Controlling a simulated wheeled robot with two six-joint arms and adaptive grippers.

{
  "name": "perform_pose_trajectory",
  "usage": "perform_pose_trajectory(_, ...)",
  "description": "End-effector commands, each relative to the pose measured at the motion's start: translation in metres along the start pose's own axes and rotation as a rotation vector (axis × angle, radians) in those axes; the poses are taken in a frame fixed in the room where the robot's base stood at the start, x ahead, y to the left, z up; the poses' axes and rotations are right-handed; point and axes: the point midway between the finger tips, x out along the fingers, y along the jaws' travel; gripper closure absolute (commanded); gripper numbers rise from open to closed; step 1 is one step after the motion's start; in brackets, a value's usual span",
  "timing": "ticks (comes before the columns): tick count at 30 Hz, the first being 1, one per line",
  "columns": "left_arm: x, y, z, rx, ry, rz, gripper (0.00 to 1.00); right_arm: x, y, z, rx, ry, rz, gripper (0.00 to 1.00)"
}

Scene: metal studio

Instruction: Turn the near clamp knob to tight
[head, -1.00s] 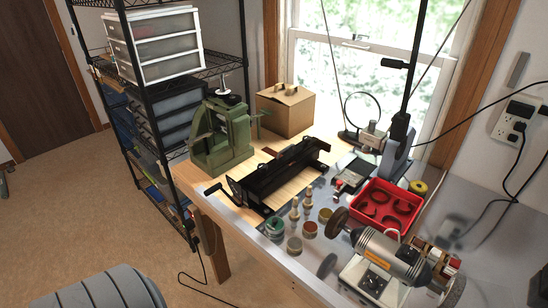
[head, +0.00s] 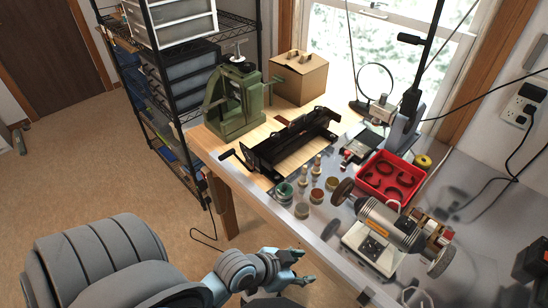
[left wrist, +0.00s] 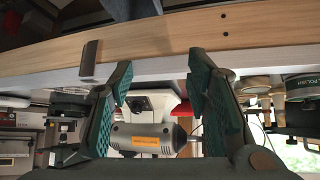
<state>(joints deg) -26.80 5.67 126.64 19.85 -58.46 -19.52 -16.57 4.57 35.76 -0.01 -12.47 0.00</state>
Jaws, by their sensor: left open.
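A black bench fixture (head: 292,142) with long rails lies on the wooden part of the bench. A small dark crank handle (head: 227,154) sticks out at its near left end. I cannot make out which part is the near clamp knob. My left gripper (head: 304,268) is open and empty in front of the bench's front edge, below and to the right of the fixture. In the left wrist view, its two green-padded fingers (left wrist: 160,75) stand apart with nothing between them; the bench edge and grinder lie beyond. My right gripper is not in view.
A bench grinder (head: 388,230), a red tray (head: 390,176) of dark rings and several small tins (head: 303,210) stand on the metal top. A green press (head: 236,100) and a cardboard box (head: 299,77) stand behind.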

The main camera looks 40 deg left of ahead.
Motion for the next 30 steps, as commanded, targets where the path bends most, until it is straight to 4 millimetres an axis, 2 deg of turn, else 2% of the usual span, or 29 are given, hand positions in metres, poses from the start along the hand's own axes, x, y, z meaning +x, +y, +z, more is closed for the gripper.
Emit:
perform_pose_trajectory(1, 0.004, 0.004, -0.032, 0.029, 0.129, 0.025, 0.56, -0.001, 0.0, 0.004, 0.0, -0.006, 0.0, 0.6)
perform_pose_trajectory(3, 0.005, 0.002, -0.076, 0.055, 0.324, 0.03, 0.56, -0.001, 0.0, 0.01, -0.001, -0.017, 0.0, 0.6)
perform_pose_trajectory(5, 0.003, -0.007, -0.111, 0.058, 0.485, -0.001, 0.56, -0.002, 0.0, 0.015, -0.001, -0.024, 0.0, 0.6)
perform_pose_trajectory(6, -0.002, -0.018, -0.132, 0.048, 0.589, -0.042, 0.56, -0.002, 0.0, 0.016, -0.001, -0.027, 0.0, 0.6)
perform_pose_trajectory(8, -0.011, -0.044, -0.159, 0.014, 0.733, -0.139, 0.56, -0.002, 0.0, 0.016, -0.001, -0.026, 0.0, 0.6)
perform_pose_trajectory(10, -0.024, -0.086, -0.178, -0.057, 0.865, -0.307, 0.56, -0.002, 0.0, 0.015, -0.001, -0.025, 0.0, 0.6)
perform_pose_trajectory(11, -0.029, -0.106, -0.18, -0.096, 0.9, -0.395, 0.56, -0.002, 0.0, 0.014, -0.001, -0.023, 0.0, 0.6)
perform_pose_trajectory(13, -0.038, -0.155, -0.171, -0.2, 0.922, -0.611, 0.56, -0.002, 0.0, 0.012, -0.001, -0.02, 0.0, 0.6)
perform_pose_trajectory(15, -0.042, -0.194, -0.149, -0.297, 0.874, -0.8, 0.56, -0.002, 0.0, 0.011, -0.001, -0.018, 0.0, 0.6)
perform_pose_trajectory(16, -0.042, -0.205, -0.139, -0.33, 0.845, -0.861, 0.56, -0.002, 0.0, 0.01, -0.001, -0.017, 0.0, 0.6)
perform_pose_trajectory(18, -0.042, -0.221, -0.12, -0.383, 0.782, -0.955, 0.56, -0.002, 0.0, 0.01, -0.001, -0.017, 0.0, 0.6)
perform_pose_trajectory(21, -0.041, -0.233, -0.11, -0.409, 0.742, -1.006, 0.56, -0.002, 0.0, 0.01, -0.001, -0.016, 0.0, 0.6)
perform_pose_trajectory(26, -0.033, -0.255, -0.12, -0.409, 0.742, -1.009, 0.56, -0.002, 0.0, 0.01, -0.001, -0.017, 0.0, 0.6)
perform_pose_trajectory(30, -0.022, -0.285, -0.133, -0.408, 0.744, -1.008, 0.56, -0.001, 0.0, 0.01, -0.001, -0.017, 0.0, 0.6)
